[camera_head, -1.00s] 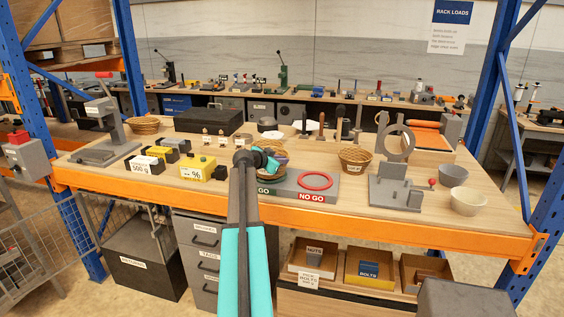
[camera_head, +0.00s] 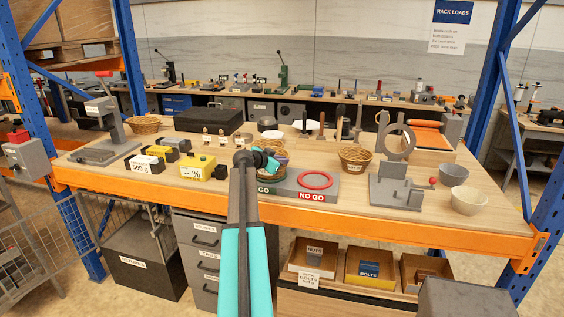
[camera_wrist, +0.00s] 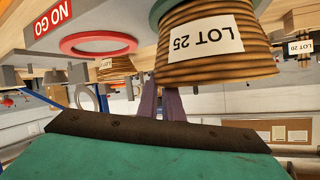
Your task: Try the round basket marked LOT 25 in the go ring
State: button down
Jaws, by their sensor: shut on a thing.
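The round wicker basket marked LOT 25 (camera_wrist: 205,45) fills the upper part of the wrist view, which looks from close by with the board at the top. The purple fingers of my gripper (camera_wrist: 168,95) are shut on its rim. The green go ring (camera_wrist: 160,10) shows beside the basket's board-side end; I cannot tell whether the basket is seated in it or just above. In the head view the basket (camera_head: 270,174) is over the GO side of the grey board, partly hidden by my gripper (camera_head: 277,156). The red no-go ring (camera_head: 315,180) lies empty to its right.
Another wicker basket (camera_head: 355,158) stands right of the board, and one (camera_head: 145,125) at the back left. A grey stand (camera_head: 395,185) and two bowls (camera_head: 468,200) are on the right. Yellow and black weight blocks (camera_head: 198,167) stand to the left.

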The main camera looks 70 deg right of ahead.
jog(key=c, duration=1.8)
grip_release()
jog(key=shift+c, duration=0.2)
jog(key=shift+f, duration=0.1)
jog(key=shift+a, duration=0.15)
jog(key=b+v, duration=0.4)
jog(key=v, duration=0.9)
jog(key=shift+a+r+b, duration=0.2)
jog(key=shift+a+b, duration=0.05)
jog(key=shift+b, duration=0.05)
